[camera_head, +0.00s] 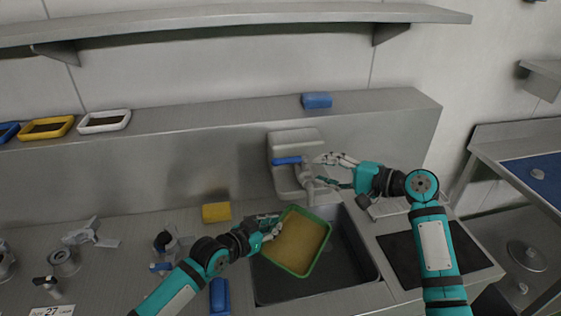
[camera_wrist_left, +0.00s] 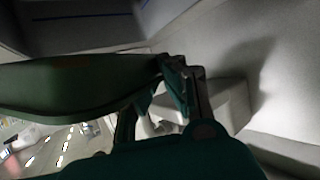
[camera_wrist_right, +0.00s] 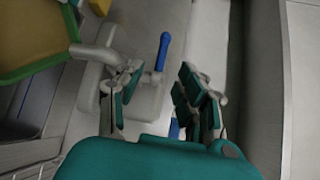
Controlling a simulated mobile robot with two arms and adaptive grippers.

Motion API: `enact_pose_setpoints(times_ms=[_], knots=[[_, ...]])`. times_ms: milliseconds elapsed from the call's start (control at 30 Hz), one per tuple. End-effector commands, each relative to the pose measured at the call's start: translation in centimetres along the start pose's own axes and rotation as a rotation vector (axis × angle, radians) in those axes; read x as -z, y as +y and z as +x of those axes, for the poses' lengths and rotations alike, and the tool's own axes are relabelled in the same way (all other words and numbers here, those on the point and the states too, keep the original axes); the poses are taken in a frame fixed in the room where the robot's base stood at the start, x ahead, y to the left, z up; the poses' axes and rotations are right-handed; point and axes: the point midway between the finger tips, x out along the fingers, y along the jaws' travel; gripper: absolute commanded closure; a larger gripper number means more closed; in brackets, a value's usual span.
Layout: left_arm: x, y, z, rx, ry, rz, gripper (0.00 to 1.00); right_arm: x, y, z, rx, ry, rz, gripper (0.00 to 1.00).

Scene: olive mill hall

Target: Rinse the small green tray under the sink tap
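The small green tray (camera_head: 327,240) has a yellowish-brown inside and is tilted above the dark sink basin (camera_head: 352,268). My left gripper (camera_head: 274,226) is shut on the tray's left rim; the left wrist view shows the tray's dark green underside (camera_wrist_left: 70,85) at the fingers. The grey tap (camera_head: 306,176) with a blue lever (camera_head: 287,160) stands behind the basin. My right gripper (camera_head: 336,172) is open just right of the tap. In the right wrist view, the blue lever (camera_wrist_right: 162,50) shows beyond the gap between the open fingers (camera_wrist_right: 160,92). I see no water running.
A yellow sponge (camera_head: 216,212) lies on the counter left of the sink. A blue block (camera_head: 317,100) and several small trays, one white (camera_head: 104,121), sit on the ledge behind. A blue object (camera_head: 219,296) lies near my left arm.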

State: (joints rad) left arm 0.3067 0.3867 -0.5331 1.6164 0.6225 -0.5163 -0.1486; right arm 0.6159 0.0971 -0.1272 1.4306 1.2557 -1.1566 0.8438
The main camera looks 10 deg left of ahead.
Motion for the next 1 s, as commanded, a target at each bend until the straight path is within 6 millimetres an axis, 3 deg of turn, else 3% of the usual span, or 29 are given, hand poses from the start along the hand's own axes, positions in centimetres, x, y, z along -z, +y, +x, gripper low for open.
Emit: enact_pose_setpoints(times_ms=[267,700,1000], knots=[[0.1,0.0,0.0,0.000,0.003,-0.001,1.00,-0.8,-0.6,2.7,-0.009,-0.026,-0.005,0.63],[0.1,0.0,0.0,0.000,0.003,-0.001,1.00,-1.0,-0.5,10.9,-0.009,-0.024,-0.006,0.63],[0.1,0.0,0.0,0.000,0.003,-0.001,1.00,-1.0,-0.5,12.6,-0.009,-0.022,-0.008,0.63]])
